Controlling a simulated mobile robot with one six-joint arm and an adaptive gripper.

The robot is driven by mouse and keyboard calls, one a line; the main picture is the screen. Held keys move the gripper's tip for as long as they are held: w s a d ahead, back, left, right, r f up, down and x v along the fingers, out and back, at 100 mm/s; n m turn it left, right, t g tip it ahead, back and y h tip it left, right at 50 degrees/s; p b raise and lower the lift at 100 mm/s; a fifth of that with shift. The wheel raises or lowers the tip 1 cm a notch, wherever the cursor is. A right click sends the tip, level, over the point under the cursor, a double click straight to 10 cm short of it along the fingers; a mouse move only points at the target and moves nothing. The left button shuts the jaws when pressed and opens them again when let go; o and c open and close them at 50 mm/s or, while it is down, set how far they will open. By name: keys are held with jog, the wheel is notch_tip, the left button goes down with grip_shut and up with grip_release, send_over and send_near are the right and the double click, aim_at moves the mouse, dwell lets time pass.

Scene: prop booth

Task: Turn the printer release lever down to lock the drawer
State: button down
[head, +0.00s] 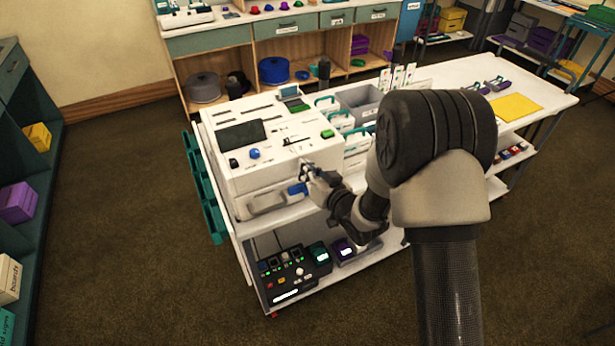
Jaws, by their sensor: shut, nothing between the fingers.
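The printer (232,183) is a white box with a dark screen on top, standing on the left end of the white cart. A grey drawer (266,204) shows low on its front face. A blue lever (297,189) sits at the right end of the drawer, seen as a short, roughly level bar. My gripper (304,172) is shut and empty at the printer's front right, just above and beside the blue lever. Whether it touches the lever cannot be told. My gripper and wrist hide part of the printer's right front edge.
Grey and white bins (360,103) stand behind and right of the printer. A yellow sheet (515,107) lies on the cart's right part. A black control box (295,276) is on the lower shelf. Open carpet lies in front and left of the cart.

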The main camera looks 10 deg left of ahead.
jog(key=a+r+p+v, duration=0.1)
jog(key=v, duration=0.9)
jog(key=shift+s+d+r, duration=0.2)
jog(key=shift+s+r, duration=0.05)
jog(key=shift+s, duration=0.05)
jog(key=s+d+r+m+g+h, duration=0.1)
jog(key=s+d+r+h, duration=0.1)
jog(key=d+r+h, duration=0.35)
jog(key=s+d+r+m+g+h, duration=0.1)
jog(key=s+d+r+h, duration=0.2)
jog(key=d+r, duration=0.5)
jog(key=s+d+r+g, duration=0.1)
jog(key=s+d+g, duration=0.1)
jog(key=s, duration=0.9)
jog(key=s+d+r+m+g+h, duration=0.1)
jog(key=s+d+g, duration=0.1)
jog(key=s, duration=1)
jog(key=shift+s+d+m+g, duration=0.2)
jog(key=shift+d+m+g, duration=0.15)
jog(key=shift+g, duration=0.35)
